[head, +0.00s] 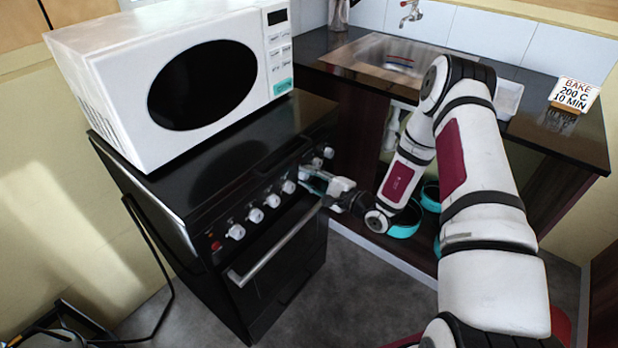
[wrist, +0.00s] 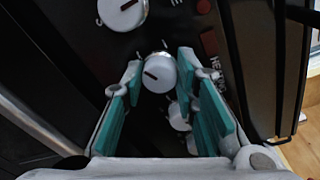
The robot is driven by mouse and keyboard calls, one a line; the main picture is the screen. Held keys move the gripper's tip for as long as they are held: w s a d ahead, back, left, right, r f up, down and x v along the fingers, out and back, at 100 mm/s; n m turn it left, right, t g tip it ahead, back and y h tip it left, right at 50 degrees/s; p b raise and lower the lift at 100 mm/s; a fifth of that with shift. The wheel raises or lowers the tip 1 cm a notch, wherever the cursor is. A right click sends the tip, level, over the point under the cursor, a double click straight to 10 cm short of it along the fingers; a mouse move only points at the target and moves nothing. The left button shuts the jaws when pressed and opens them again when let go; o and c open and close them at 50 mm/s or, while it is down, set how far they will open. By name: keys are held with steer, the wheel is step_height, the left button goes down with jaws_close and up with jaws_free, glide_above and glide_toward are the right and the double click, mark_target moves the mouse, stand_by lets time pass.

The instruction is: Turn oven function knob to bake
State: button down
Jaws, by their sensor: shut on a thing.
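The black oven (head: 270,280) stands under the microwave, with a row of white knobs along its front panel. My gripper (head: 305,178) is at the right part of this row and hides the knob it is on. In the wrist view, my gripper (wrist: 160,75) has its teal-padded fingers on both sides of a round white knob (wrist: 160,73) and is shut on it. A dark slanted pointer line shows on the knob's face. Whether this is the function knob cannot be read, as its labels are hidden or too small.
Another white knob (wrist: 122,12) is close above in the wrist view. A white microwave (head: 120,90) sits on the oven. The oven door handle (head: 275,250) juts out below the knobs. A sign reading BAKE 200 C 10 MIN (head: 574,95) stands on the dark counter (head: 540,130).

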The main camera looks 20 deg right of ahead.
steer(key=shift+f, duration=0.1)
steer(key=c, duration=1.3)
jaws_free()
steer(key=v, duration=1.2)
